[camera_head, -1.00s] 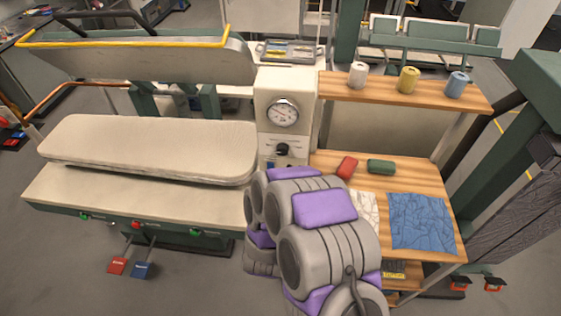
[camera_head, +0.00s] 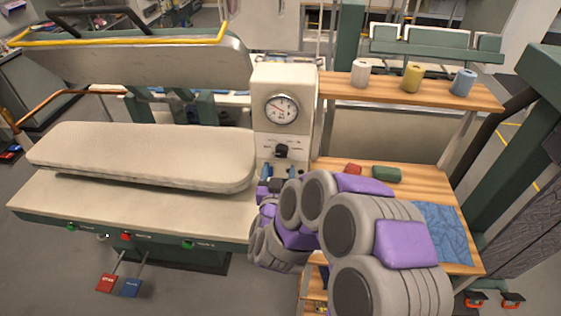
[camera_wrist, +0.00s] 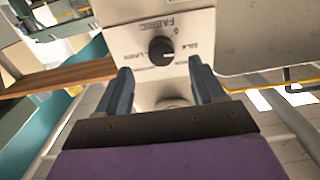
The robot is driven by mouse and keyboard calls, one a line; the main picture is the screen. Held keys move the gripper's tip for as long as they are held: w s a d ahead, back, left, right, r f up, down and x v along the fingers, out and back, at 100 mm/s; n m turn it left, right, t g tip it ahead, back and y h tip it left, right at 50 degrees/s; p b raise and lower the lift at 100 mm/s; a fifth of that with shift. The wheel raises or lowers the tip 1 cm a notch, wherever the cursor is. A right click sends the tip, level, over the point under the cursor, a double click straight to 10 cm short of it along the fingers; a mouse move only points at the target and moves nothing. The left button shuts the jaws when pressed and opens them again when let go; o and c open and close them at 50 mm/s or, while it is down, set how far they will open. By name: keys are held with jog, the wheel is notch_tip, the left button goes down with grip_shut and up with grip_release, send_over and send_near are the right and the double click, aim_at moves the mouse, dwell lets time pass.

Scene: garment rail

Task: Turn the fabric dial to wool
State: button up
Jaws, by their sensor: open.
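The fabric dial is a black round knob (camera_head: 282,151) on the cream control column (camera_head: 284,78), below a round gauge (camera_head: 282,107). In the wrist view the dial (camera_wrist: 161,50) sits under the word FABRIC, with labels SILK and LINEN beside it; a lower label is hard to read. The view is upside down or tilted, and the dial's pointer mark faces right there. My gripper (camera_wrist: 157,88) is open and empty, its two blue-grey fingers apart, short of the dial and slightly below it. In the head view my gripper (camera_head: 276,184) is just below the dial, partly hidden by my arm.
A padded pressing board (camera_head: 140,152) is at left, with a raised upper press (camera_head: 130,58). At right, a wooden shelf (camera_head: 400,84) holds thread cones.

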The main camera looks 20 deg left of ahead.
aim_at(280, 155)
jog(key=x, duration=0.5)
jog(key=shift+w+a, duration=0.2)
jog(key=shift+w, duration=0.3)
jog(key=shift+c, duration=0.2)
jog(key=c, duration=1)
jog(key=shift+b, duration=0.3)
jog(key=m+b, duration=0.3)
jog(key=m, duration=0.1)
jog(key=shift+f, duration=0.15)
jog(key=m+b, duration=0.4)
jog(key=m, duration=0.2)
jog(key=shift+m, duration=0.5)
